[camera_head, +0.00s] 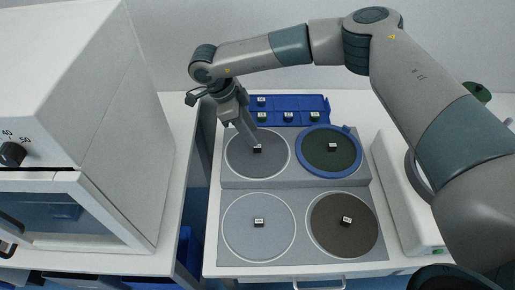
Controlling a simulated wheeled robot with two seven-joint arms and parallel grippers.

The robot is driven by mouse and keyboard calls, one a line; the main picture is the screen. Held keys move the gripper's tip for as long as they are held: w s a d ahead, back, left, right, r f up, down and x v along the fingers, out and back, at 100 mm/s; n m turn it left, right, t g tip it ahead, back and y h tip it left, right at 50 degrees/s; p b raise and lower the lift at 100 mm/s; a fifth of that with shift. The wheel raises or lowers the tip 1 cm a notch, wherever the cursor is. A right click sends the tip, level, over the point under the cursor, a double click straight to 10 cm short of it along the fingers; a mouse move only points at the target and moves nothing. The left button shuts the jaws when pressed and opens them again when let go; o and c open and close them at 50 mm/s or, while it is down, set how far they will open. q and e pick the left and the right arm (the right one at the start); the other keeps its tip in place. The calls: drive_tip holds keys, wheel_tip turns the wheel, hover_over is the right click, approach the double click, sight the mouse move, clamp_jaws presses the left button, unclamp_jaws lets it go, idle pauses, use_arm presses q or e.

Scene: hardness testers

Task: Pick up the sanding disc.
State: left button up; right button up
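Several round discs lie in a grey two-by-two panel. The back-left disc (240,162) is grey, the back-right disc (332,165) is dark green with a blue rim. The front-left disc (240,240) is light grey and the front-right disc (335,240) is dark brown. Each has a small dark block with a white top near its middle. I cannot tell which one is meant by the sanding disc. My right gripper (253,140) points down over the back-left disc, its tips at or just above the small block (257,149). Its finger gap is too small to judge. My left gripper is out of view.
A blue rack (290,105) with several small blocks stands behind the discs. A large white oven-like machine (100,120) with a dial is at the left. A white machine (395,190) stands at the right, partly behind my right arm. A gap separates the two benches.

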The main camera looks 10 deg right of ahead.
sight(257, 149)
idle(0.3)
drive_tip(key=shift+p+x, duration=0.75)
drive_tip(key=shift+p, duration=0.05)
drive_tip(key=x, duration=0.1)
drive_tip(key=p+x, duration=0.1)
drive_tip(key=x, duration=0.1)
drive_tip(key=shift+s+a+p, duration=0.1)
drive_tip(key=shift+a+p, duration=0.2)
drive_tip(key=shift+d+f, duration=0.1)
drive_tip(key=shift+f, duration=0.35)
clamp_jaws()
